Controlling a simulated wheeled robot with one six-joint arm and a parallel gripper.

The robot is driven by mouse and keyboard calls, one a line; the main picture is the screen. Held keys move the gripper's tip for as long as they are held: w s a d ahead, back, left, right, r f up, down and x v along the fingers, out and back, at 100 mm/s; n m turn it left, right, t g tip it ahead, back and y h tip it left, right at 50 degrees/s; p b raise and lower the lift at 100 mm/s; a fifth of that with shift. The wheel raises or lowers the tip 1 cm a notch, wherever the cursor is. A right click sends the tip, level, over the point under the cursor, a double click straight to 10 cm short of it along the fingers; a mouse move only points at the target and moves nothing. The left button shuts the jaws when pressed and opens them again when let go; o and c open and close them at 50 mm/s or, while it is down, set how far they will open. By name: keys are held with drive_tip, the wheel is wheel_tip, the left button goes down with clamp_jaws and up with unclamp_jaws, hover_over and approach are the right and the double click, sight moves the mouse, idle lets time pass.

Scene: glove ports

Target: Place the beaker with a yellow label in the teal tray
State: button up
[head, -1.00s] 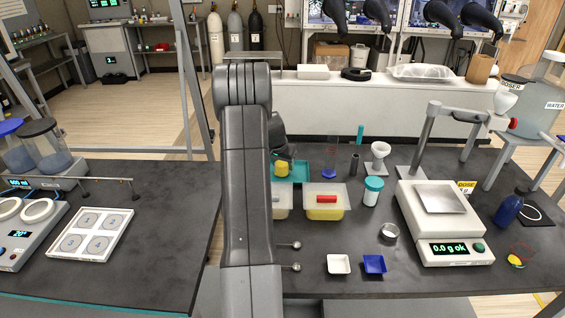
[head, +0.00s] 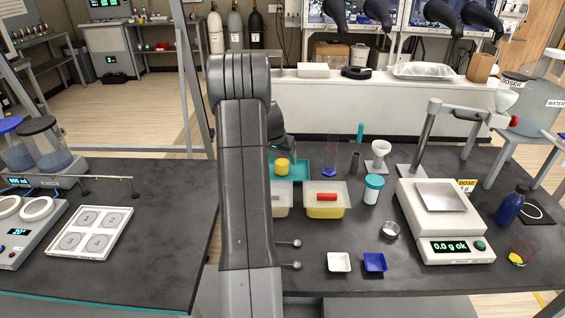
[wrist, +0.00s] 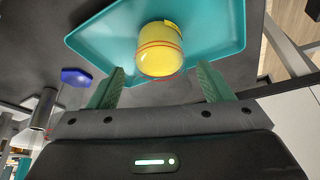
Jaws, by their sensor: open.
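A yellow beaker (wrist: 160,50) with thin red lines around it and a yellow tab at its rim is in the teal tray (wrist: 222,33) in the wrist view. In the head view the yellow beaker (head: 282,167) stands at the left part of the teal tray (head: 302,173). My gripper (wrist: 161,82) is open, its two green fingers apart, one to each side and a little short of the beaker, holding nothing. In the head view my arm hides the tray's left side, and the fingers are hard to make out.
Two lidded tubs, one with a red piece (head: 327,197) on top, stand in front of the tray. A clear cylinder with a blue base (head: 331,168), a dark tube (head: 355,162) and a teal-capped jar (head: 373,190) stand to its right. A balance (head: 445,222) is farther right.

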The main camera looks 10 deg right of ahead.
drive_tip(key=b+v, duration=0.1)
drive_tip(key=v, duration=0.7)
drive_tip(key=shift+r, duration=0.35)
drive_tip(key=shift+s+a, duration=0.1)
